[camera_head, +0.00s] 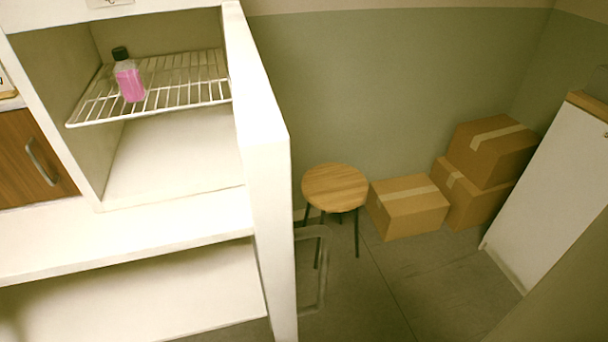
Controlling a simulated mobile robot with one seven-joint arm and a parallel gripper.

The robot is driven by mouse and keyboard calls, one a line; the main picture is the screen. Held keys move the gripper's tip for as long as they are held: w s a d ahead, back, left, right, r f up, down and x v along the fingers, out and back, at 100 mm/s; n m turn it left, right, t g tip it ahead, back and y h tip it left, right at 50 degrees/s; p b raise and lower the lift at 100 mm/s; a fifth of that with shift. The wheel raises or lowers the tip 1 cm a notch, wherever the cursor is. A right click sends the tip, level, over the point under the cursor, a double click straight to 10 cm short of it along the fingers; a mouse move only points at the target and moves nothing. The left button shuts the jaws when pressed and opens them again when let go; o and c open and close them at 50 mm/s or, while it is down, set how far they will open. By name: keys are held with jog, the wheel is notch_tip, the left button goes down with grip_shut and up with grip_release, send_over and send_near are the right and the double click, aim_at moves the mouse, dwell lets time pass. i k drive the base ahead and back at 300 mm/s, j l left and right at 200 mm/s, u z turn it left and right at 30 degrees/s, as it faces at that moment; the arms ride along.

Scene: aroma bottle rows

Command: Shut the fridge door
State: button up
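The fridge (165,165) is a white open-fronted cabinet at the upper left, and its inside is in plain sight. Its door (268,215) stands open on the right side of the opening, seen nearly edge-on and reaching toward the camera. A grey bar handle (323,268) sticks out from the door's right, outer face, low down. A clear bottle with pink liquid and a black cap (130,82) stands upright on the wire shelf (190,88) inside the fridge. My gripper is not in view, so whether it is open or shut does not show.
White ledges (130,235) lie below the fridge opening. A wooden cabinet (25,155) is at the left. Right of the door stand a round stool (335,186), cardboard boxes (410,215) and a white cabinet (550,180). The floor (420,300) before them is clear.

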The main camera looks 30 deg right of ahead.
aim_at(264, 141)
jog(key=k+l, duration=0.1)
jog(key=l, duration=0.3)
jog(key=k+l, duration=0.1)
jog(key=l, duration=0.35)
jog(key=k+l+z, duration=0.1)
jog(key=l, duration=0.25)
jog(key=k+l+z, duration=0.15)
jog(key=k+l, duration=0.2)
jog(key=k+l+z, duration=0.1)
jog(key=l, duration=0.4)
jog(key=k, duration=0.05)
